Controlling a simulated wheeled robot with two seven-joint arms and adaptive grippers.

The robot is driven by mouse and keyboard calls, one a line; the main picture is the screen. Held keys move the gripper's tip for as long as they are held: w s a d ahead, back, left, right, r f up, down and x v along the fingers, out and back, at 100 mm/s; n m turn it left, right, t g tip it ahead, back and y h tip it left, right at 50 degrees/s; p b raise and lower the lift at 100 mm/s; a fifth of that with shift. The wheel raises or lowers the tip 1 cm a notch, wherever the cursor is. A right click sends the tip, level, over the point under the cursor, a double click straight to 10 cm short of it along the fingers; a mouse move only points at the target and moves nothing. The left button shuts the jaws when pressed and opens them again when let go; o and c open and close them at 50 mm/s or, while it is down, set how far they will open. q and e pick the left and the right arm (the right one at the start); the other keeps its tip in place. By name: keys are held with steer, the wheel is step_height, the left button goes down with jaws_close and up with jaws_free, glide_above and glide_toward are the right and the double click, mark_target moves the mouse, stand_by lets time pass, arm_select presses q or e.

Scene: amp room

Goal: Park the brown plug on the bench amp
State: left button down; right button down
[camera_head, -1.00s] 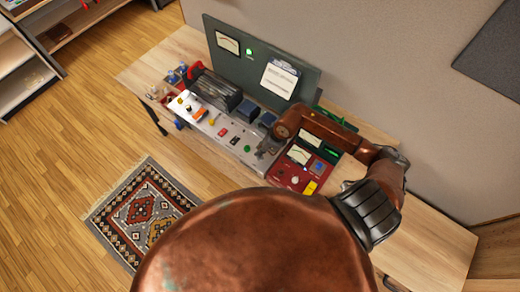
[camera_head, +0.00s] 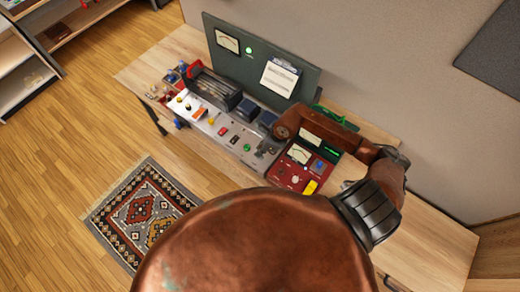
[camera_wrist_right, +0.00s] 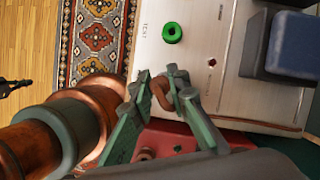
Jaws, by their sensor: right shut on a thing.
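My right gripper (camera_head: 267,146) is over the near right end of the bench amp, a silver-topped unit (camera_head: 232,141). In the wrist view the two grey-green fingers (camera_wrist_right: 160,94) are shut on a small brown curved piece that looks like the brown plug (camera_wrist_right: 161,90). The lower part of the plug is hidden by the fingers. The amp's pale panel (camera_wrist_right: 190,80) lies behind the fingertips, with a green ring socket (camera_wrist_right: 172,32) beside a printed label and a small dark red hole (camera_wrist_right: 212,62). I cannot tell whether the plug touches the panel. My left gripper is not in view.
A red meter box (camera_head: 290,175) stands just right of the amp. A dark green upright panel (camera_head: 235,65) with a clipped paper stands behind. Blue blocks (camera_head: 247,109) sit on the amp's rear. The bench's right end (camera_head: 435,245) is clear.

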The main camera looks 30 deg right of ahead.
steer(key=shift+f+b, duration=1)
steer(key=shift+f, duration=0.2)
stand_by(0.4)
steer(key=c, duration=1.8)
jaws_free()
steer(key=shift+o, duration=0.2)
steer(key=shift+r, duration=0.1)
steer(key=v, duration=1.1)
steer(key=shift+s+r, duration=0.15)
steer(key=shift+r, duration=0.2)
